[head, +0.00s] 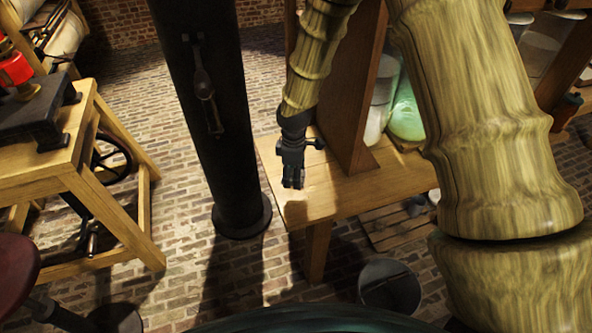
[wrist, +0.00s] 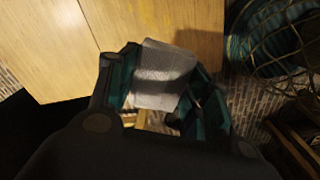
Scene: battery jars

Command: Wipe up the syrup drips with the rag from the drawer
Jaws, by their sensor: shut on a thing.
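My gripper (head: 293,180) is over the left end of a wooden bench (head: 345,195), pointing down. In the wrist view, my gripper (wrist: 160,95) is shut on a pale grey rag (wrist: 165,68), which shows flat between and beyond the fingers. The wooden surface (wrist: 160,20) lies behind the rag; I cannot tell whether the rag touches it. In the head view the rag is too small to make out clearly.
A dark column (head: 205,110) stands left of the bench. A wooden post (head: 345,90), a whitish jar (head: 379,95) and a green jar (head: 408,110) stand right of my gripper. A bucket (head: 390,287) is on the brick floor. A wooden stand (head: 60,165) is at left.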

